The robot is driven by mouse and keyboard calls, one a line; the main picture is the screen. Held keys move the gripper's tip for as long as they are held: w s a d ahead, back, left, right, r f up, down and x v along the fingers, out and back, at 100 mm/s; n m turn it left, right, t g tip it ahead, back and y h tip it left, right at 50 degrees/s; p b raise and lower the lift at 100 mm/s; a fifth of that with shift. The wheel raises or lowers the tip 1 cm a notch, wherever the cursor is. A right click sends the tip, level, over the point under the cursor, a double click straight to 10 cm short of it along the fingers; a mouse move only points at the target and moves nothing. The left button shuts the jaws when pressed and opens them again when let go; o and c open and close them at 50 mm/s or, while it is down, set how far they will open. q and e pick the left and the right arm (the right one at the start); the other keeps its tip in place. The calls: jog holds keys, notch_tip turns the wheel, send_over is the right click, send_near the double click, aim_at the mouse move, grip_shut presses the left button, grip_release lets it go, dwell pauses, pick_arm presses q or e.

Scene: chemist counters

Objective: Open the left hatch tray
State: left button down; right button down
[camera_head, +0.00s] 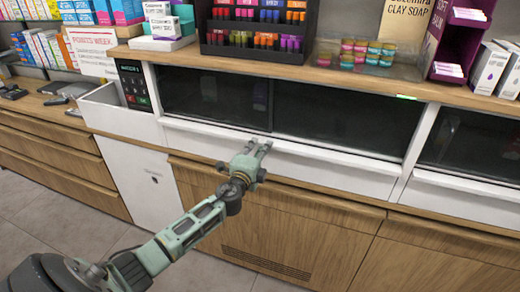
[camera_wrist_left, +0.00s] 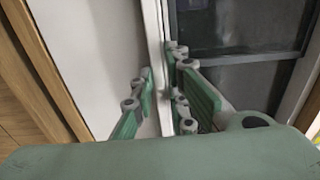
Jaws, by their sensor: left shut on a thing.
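The left hatch tray (camera_head: 340,171) has a long white front below two dark glass panes (camera_head: 215,95), set into the wooden counter. My left gripper (camera_head: 262,143) reaches the top edge of this white front near its middle. In the left wrist view, the green fingers of my left gripper (camera_wrist_left: 160,100) stand on either side of the white front's edge (camera_wrist_left: 155,45) and are shut on it. The dark glass (camera_wrist_left: 235,80) lies just beyond the right finger. The tray looks flush with the counter. My right gripper is not in view.
A second hatch (camera_head: 470,145) is at the right. A keypad panel (camera_head: 134,85) and an open white bin (camera_head: 105,97) are at the left. Product displays (camera_head: 258,25) and small jars (camera_head: 355,52) stand on the counter above. The floor in front (camera_head: 40,205) is clear.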

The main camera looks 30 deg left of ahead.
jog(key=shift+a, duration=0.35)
pick_arm(q)
jog(key=shift+s+f, duration=0.1)
jog(key=shift+s+d+f, duration=0.1)
jog(key=shift+s+d, duration=0.05)
jog(key=shift+s, duration=0.45)
jog(key=v, duration=1.7)
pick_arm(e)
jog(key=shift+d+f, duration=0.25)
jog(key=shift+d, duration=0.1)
pick_arm(q)
jog(key=shift+d, duration=0.1)
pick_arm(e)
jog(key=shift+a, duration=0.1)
pick_arm(q)
jog(key=c, duration=1.7)
grip_release()
jog(key=shift+c, duration=0.2)
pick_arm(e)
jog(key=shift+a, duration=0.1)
pick_arm(q)
jog(key=shift+r, duration=0.25)
